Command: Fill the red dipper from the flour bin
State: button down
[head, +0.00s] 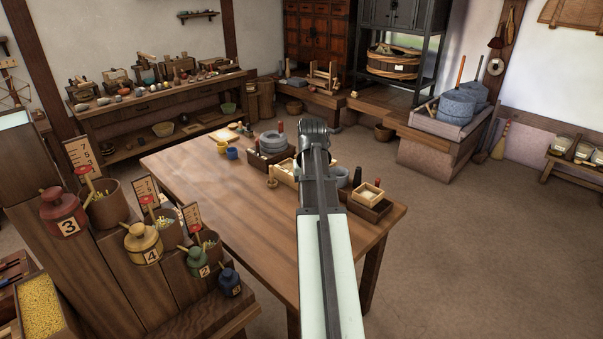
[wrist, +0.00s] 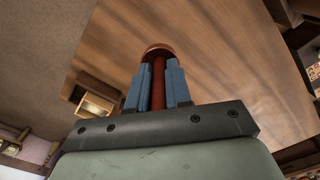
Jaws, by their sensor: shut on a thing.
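In the wrist view my gripper (wrist: 158,72) has its two blue fingers closed around a red handle, which I take to be the red dipper (wrist: 157,92). Its rounded reddish end (wrist: 157,50) shows just past the fingertips, over the wooden table. Whether it holds anything cannot be seen. In the head view my arm hides the fingers and the dipper. I cannot tell for sure which container is the flour bin. A small box with pale contents (head: 370,190) stands at the table's right end, and shows left of my gripper in the wrist view (wrist: 95,104).
The wooden table (head: 225,190) is largely bare at its left and front. A grey stone quern (head: 270,142) and two small cups (head: 227,150) stand at its back. Numbered jars (head: 65,213) line a stepped stand at the left. Open floor (head: 480,250) lies to the right.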

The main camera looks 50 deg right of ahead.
jog(key=shift+w+d+f, duration=0.1)
jog(key=shift+f, duration=0.35)
jog(key=w+d+f, duration=0.3)
jog(key=w+d, duration=0.9)
jog(key=w, duration=0.1)
jog(key=w+d+f, duration=0.3)
jog(key=w+d, duration=1)
jog(key=shift+w+f, duration=0.2)
jog(key=shift+f, duration=4.2)
jog(key=shift+r, duration=0.15)
notch_tip(320, 180, up, 8)
